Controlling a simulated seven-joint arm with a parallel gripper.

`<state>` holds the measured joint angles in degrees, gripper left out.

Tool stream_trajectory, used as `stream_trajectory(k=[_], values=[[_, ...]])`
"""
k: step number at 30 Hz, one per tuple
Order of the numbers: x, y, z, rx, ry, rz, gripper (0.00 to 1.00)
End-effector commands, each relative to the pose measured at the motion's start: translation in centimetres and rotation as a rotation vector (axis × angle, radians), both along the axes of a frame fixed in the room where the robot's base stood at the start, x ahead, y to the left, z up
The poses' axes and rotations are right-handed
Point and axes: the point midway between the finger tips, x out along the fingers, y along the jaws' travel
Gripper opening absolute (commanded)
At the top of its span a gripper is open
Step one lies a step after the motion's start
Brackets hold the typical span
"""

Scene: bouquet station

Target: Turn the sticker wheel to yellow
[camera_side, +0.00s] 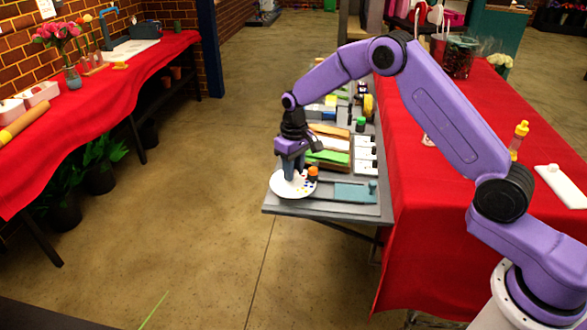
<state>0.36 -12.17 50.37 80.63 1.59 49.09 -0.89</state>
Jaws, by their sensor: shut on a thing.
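The sticker wheel is a white disc (280,188) lying flat at the near left corner of the grey work table. Small coloured spots, some yellow and some blue, show on its right part. My gripper (291,178) points down over the wheel. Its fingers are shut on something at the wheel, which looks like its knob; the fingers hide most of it. I cannot tell which colour the wheel is set to.
The grey table (290,207) holds an orange-topped jar (312,173) close by the gripper, a teal pad (352,192), white blocks (366,155) and coloured strips (330,145). A red-covered table (430,200) stands to the right. Open floor lies left.

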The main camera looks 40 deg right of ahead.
Motion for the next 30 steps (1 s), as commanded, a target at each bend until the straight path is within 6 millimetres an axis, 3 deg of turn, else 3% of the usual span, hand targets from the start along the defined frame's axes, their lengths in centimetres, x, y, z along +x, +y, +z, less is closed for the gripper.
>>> stream_trajectory(k=[18,30], values=[[0.25,0.04,0.21,0.0,-0.008,0.567,0.01],[0.25,0.1,0.23,0.0,-0.009,0.793,0.01]])
